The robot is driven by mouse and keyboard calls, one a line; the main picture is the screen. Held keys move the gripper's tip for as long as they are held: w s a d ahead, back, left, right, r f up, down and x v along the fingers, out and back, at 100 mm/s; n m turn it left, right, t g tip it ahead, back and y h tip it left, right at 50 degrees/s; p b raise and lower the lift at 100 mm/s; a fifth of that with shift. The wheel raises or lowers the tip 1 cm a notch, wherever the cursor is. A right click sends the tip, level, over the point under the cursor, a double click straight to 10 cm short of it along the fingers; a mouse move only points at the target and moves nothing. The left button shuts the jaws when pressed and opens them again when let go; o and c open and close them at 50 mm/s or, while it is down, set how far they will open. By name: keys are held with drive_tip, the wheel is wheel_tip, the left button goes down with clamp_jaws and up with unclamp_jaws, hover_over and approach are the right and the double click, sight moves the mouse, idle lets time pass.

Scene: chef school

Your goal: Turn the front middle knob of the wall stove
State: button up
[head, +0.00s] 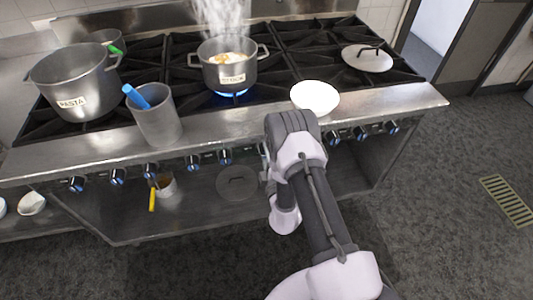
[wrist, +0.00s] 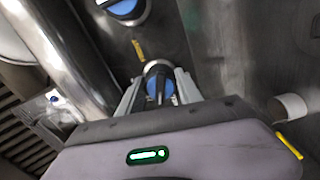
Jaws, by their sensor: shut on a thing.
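The wall stove (head: 230,128) has a steel front with a row of dark knobs with blue faces. In the wrist view, my gripper (wrist: 158,76) has its two fingers on either side of one knob (wrist: 160,88) and is shut on it. In the head view, my gripper (head: 265,160) is at the front panel right of the knob (head: 225,156), partly hidden by my arm. The gripped knob is hidden in that view. Another knob (wrist: 125,9) shows at the top of the wrist view, apart from the fingers.
Open floor (head: 440,210) lies to the right.

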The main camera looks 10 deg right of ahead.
drive_tip(key=n, duration=0.4)
drive_tip(key=shift+n, duration=0.3)
drive_tip(key=n, duration=0.4)
drive_tip(key=shift+r+n, duration=0.1)
drive_tip(key=shift+n, duration=0.2)
drive_tip(key=n, duration=0.4)
drive_tip(key=shift+w+n, duration=0.1)
drive_tip(key=shift+n, duration=0.2)
drive_tip(key=shift+r+n, duration=0.1)
drive_tip(key=shift+n, duration=2.1)
drive_tip(key=o, duration=1.4)
drive_tip(key=shift+c, duration=0.2)
